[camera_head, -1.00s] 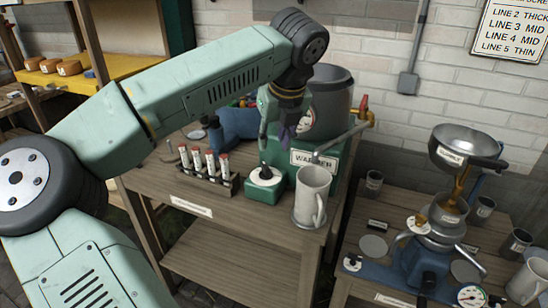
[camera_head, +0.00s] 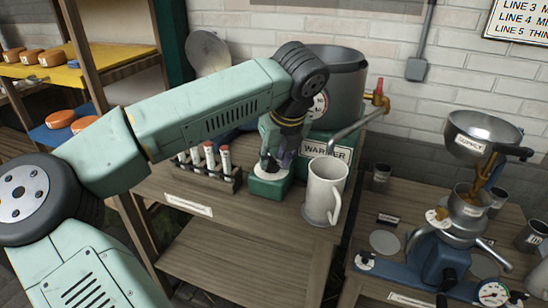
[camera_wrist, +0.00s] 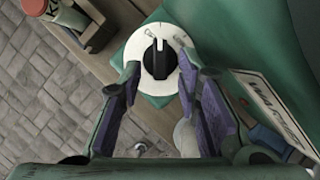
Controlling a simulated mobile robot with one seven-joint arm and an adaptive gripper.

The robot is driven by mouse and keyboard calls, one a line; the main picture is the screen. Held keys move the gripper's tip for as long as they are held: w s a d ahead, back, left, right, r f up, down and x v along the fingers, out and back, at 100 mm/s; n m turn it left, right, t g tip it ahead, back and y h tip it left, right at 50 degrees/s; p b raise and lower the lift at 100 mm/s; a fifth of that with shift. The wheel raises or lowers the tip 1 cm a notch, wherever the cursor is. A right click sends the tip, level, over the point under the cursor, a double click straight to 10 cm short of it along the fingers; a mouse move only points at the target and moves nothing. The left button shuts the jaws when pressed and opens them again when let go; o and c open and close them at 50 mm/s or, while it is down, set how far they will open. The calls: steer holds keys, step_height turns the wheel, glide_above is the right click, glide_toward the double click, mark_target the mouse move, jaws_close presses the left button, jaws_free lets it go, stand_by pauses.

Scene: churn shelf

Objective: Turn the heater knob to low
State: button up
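The heater knob (camera_wrist: 157,62) is a black pointer knob on a round white dial (camera_wrist: 143,72). In the wrist view its white mark points up the picture, between two printed labels; the right one appears to read LOW (camera_wrist: 180,39). The dial sits on a green base (camera_head: 266,190) at the front of the green warmer (camera_head: 317,140). My gripper (camera_wrist: 158,68) is open, with one purple-padded finger on each side of the knob and gaps between. In the head view my gripper (camera_head: 271,163) is down just over the dial and hides most of the knob. Contact cannot be told.
A white mug (camera_head: 322,192) stands close right of the dial. A rack of red-capped tubes (camera_head: 210,172) stands to its left. A grey pot (camera_head: 337,85) and brass tap (camera_head: 379,97) are behind. A blue-based device (camera_head: 420,262) stands on the right table.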

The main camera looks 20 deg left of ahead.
jaws_close()
stand_by(0.3)
steer(key=shift+f+b, duration=0.1)
steer(key=shift+b, duration=0.25)
steer(key=shift+s+a+f+m+b, duration=0.1)
steer(key=shift+m+b, duration=0.6)
steer(key=shift+s+a+m+t+h+b, duration=0.15)
steer(key=shift+m+t+h+b, duration=0.15)
steer(key=shift+m+h+b, duration=0.35)
steer(key=m+b, duration=0.1)
steer(key=m+h+b, duration=0.1)
steer(key=m, duration=0.1)
steer(key=shift+a, duration=0.25)
steer(key=shift+a+r+m+t+h, duration=0.15)
steer(key=shift+m+h, duration=0.1)
steer(key=shift+m, duration=0.55)
steer(key=shift+a+r+m+t+h, duration=0.1)
steer(key=shift+m+t+h, duration=0.1)
steer(key=shift+m, duration=0.55)
